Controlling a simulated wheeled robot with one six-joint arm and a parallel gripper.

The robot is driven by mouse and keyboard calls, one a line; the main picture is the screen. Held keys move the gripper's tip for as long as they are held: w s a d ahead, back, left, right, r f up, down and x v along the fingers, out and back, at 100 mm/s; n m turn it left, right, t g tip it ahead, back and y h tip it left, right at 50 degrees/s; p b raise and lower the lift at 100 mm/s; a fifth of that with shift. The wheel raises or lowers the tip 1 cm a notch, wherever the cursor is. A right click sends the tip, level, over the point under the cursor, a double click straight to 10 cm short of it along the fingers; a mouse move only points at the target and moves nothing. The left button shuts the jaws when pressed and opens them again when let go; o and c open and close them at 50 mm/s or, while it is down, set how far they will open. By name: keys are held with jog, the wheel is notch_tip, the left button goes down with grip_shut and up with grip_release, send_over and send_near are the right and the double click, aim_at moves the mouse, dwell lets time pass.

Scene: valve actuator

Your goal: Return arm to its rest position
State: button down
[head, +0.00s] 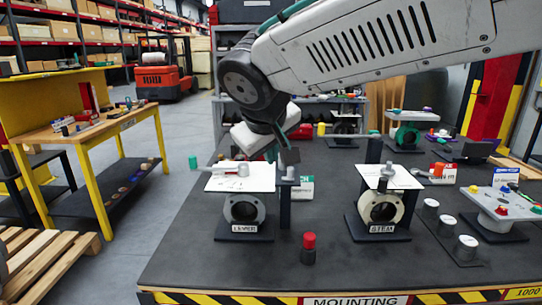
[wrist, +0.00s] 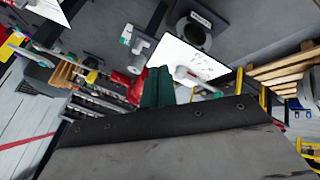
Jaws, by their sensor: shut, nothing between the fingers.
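My arm (head: 370,48) reaches in from the upper right of the head view. My gripper (head: 271,154) hangs above the back right corner of the left valve's white plate (head: 240,181). In the wrist view my gripper's green fingers (wrist: 157,87) are together with nothing between them. The left valve (head: 243,209) stands upright below, with a grey lever (head: 229,171) on its plate. A second valve (head: 381,208), labelled STEAM, stands to its right with its own white plate. Whether my gripper touches the left plate is hard to tell; it seems apart.
A dark post (head: 285,200) stands right of the left valve, close below my gripper. A red-capped cylinder (head: 308,248) stands in front. A wooden workbench (head: 100,130) stands left across the aisle.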

jog(key=s+d+f+m+g, duration=0.3)
jog(key=s+d+f, duration=0.2)
jog(key=s+d, duration=0.7)
jog(key=s+d+f+m+g+y, duration=0.1)
jog(key=s+d+f+m+g, duration=0.2)
jog(key=s+d, duration=1)
notch_tip(320, 180, down, 3)
jog(key=shift+r+m, duration=0.1)
jog(key=shift+m, duration=0.5)
